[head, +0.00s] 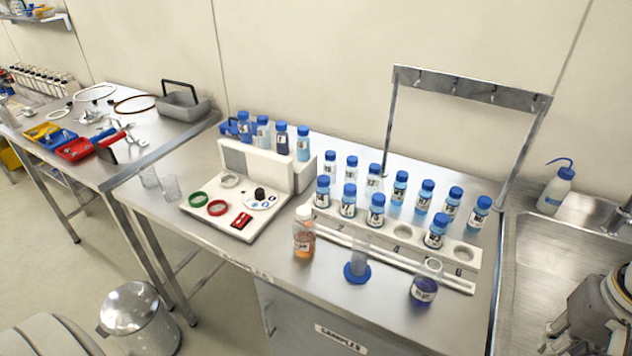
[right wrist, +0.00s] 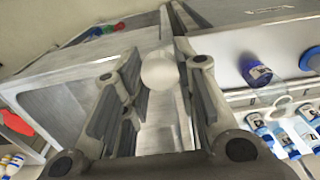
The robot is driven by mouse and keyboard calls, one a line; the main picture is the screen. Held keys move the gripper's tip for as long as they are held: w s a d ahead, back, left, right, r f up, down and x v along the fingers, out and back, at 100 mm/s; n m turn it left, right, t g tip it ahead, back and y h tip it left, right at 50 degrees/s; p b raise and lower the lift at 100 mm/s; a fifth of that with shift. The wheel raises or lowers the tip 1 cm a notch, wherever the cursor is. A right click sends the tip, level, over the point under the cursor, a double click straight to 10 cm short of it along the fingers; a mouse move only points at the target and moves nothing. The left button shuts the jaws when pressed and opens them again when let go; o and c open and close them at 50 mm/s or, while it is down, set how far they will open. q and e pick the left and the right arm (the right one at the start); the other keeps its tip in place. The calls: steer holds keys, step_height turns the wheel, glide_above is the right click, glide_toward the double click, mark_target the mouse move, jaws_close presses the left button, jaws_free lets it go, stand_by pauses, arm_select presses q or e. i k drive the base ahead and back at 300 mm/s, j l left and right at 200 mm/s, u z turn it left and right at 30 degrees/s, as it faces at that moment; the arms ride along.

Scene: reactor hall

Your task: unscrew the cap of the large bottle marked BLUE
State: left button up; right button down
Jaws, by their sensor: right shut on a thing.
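The large bottle (head: 424,291) with dark blue liquid and a white label stands upright on the bench, right of centre in the head view. Its clear neck looks open, with no cap on it. It also shows in the right wrist view (right wrist: 257,72). My right gripper (right wrist: 158,72) is shut on a round white cap (right wrist: 160,74), apart from the bottle. In the head view only part of my right arm shows at the lower right edge, over the sink side. My left gripper is not in view.
A large bottle of orange liquid (head: 304,243) with a white cap stands to the left. A cylinder on a blue base (head: 357,271) stands between them. Behind is a white rack (head: 393,262) of several blue-capped bottles. A sink (head: 535,270) lies to the right.

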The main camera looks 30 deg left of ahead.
mark_target(429, 275)
steer(key=i+l+u, duration=0.1)
steer(key=i+u, duration=0.15)
steer(key=i+l+u, duration=0.2)
steer(key=i, duration=0.2)
steer(key=u, duration=1.05)
